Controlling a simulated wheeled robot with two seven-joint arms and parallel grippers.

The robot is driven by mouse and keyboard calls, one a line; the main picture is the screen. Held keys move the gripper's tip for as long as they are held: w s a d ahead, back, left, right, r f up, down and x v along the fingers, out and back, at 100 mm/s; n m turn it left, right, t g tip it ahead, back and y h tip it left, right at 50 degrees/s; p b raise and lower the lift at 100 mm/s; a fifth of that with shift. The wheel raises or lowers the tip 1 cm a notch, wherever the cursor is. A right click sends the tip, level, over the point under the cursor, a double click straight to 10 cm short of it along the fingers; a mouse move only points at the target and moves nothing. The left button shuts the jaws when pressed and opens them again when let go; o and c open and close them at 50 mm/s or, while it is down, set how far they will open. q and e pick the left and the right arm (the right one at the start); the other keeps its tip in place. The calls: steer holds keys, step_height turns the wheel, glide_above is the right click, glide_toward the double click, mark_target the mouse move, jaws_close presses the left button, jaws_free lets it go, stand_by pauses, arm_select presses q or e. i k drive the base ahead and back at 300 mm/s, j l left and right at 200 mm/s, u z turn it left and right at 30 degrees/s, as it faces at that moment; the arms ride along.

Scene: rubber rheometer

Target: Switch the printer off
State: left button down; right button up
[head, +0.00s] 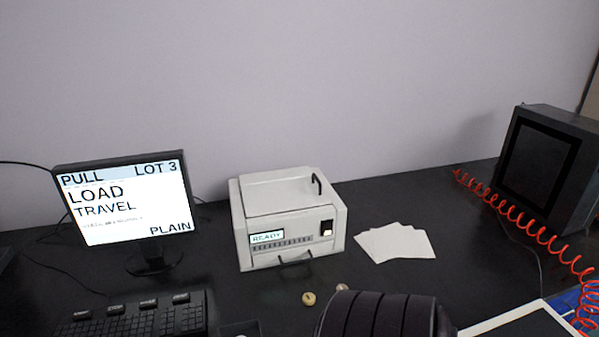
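The printer (290,217) is a white box on the black desk, with a dark handle on its lid and another low on its front. Its small display (267,237) is lit and reads READY. A rocker switch (326,229) with a pale lower part in a dark surround sits at the right of its front face. Neither of my grippers shows in the head view, and nothing is touching the printer.
A lit monitor (124,201) and keyboard (134,318) stand left. White sheets (394,242) lie right of the printer; a small tan disc (309,298) lies in front. A red coiled cord (530,228) hangs before a dark box (546,160). A dark ribbed form, unidentifiable, covers the bottom middle.

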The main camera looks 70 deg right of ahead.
mark_target(328, 227)
steer(key=i+z, duration=0.55)
steer(key=z, duration=2.2)
steer(key=k+u, duration=0.15)
steer(key=u, duration=0.25)
steer(key=k+l+u, duration=0.1)
steer(key=u, duration=0.3)
steer(key=k+u, duration=0.15)
steer(key=u, duration=0.3)
